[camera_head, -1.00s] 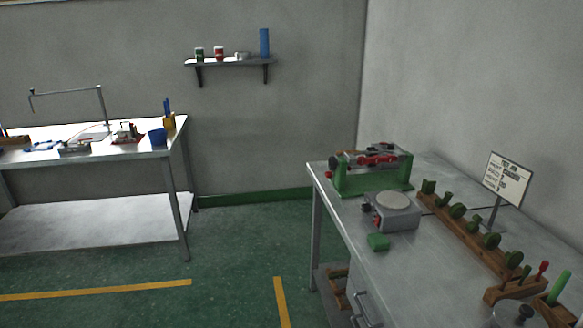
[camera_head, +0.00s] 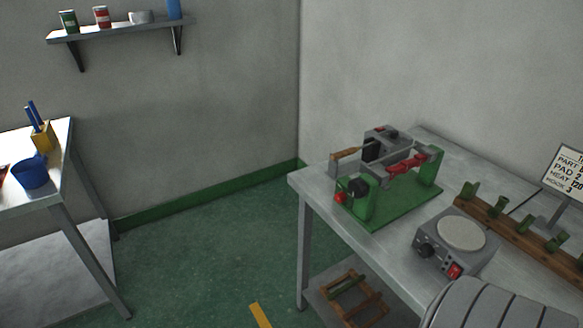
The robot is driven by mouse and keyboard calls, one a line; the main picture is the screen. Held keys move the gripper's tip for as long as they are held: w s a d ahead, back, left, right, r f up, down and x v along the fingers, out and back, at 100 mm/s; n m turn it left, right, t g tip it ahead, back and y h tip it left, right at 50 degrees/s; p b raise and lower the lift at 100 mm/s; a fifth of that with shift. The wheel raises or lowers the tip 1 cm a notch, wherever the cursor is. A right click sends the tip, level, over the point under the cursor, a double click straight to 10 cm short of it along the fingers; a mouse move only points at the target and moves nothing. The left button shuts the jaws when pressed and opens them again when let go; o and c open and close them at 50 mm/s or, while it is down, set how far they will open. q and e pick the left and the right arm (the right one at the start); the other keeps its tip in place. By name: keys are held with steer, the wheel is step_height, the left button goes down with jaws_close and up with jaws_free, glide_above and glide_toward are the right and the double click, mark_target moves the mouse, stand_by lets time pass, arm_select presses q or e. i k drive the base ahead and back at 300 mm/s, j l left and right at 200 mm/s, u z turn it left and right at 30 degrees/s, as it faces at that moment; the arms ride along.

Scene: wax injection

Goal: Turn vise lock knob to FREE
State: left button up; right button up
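A green vise-like fixture (camera_head: 400,207) stands on the metal table at the back right. It has a green base, two green end plates, red jaws (camera_head: 408,165) and a grey-black box behind. A black round knob (camera_head: 357,187) sits on its left end plate, with a red knob (camera_head: 340,198) low beside it. Neither of my grippers is in view.
A grey hot-plate-like unit (camera_head: 455,250) with a round top stands in front of the fixture. A wooden rack (camera_head: 515,228) with green pieces and a sign (camera_head: 567,172) are at right. A grey ribbed shape covers the bottom right. Floor left of the table is clear.

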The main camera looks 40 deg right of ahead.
mark_target(340, 197)
steer(key=i+z, duration=0.4)
steer(key=i+j+z, duration=0.3)
steer(key=z, duration=0.15)
steer(key=i+j+z, duration=0.4)
steer(key=i+l, duration=0.05)
steer(key=i, duration=0.05)
